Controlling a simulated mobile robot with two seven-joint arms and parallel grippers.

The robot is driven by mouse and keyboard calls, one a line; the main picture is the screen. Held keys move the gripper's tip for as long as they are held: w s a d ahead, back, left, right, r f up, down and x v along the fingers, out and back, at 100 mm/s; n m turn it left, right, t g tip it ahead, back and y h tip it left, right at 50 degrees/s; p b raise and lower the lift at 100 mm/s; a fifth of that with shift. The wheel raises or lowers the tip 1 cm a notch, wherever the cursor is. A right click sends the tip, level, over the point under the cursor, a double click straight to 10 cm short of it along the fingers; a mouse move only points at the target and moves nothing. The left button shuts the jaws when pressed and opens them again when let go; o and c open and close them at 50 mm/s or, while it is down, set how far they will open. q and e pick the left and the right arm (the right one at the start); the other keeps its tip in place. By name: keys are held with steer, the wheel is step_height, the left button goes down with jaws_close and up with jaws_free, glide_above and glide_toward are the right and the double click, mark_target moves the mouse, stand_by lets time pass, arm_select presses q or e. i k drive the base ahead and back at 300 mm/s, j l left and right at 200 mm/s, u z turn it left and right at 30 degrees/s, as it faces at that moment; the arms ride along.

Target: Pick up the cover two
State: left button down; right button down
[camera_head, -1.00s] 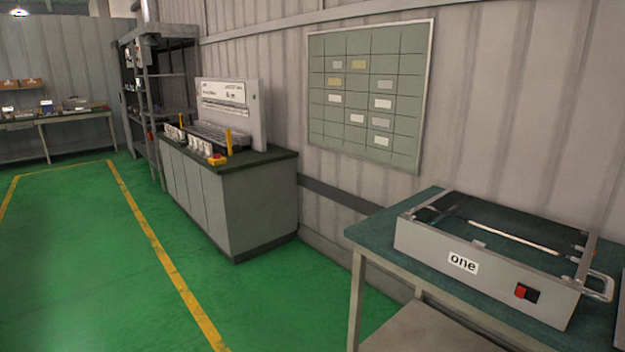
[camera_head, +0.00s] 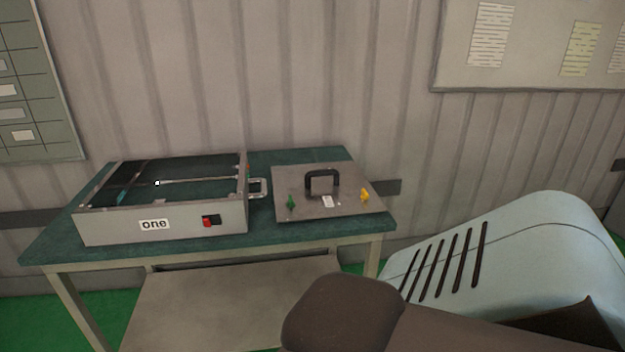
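A flat grey metal cover (camera_head: 300,208) with a black handle (camera_head: 322,181) lies on the right part of the green-topped table. Neither of my grippers is in view.
The table (camera_head: 262,241) has a lower shelf (camera_head: 230,305) and stands near a corrugated wall. My own arm link fills the lower right foreground. A board with paper sheets (camera_head: 535,45) hangs at upper right.

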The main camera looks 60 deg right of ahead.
mark_target(326, 189)
steer(key=z, duration=2.7)
steer(key=j+z, duration=0.45)
steer(key=k+j+z, duration=0.1)
steer(key=j+z, duration=0.3)
steer(key=k+j+z, duration=0.1)
steer(key=j, duration=0.25)
steer(key=k+j, duration=0.1)
steer(key=j, duration=0.25)
steer(key=k+j+z, duration=0.15)
steer(key=j, duration=0.2)
steer(key=k+j, duration=0.1)
steer(key=j, duration=0.25)
steer(key=j+z, duration=0.05)
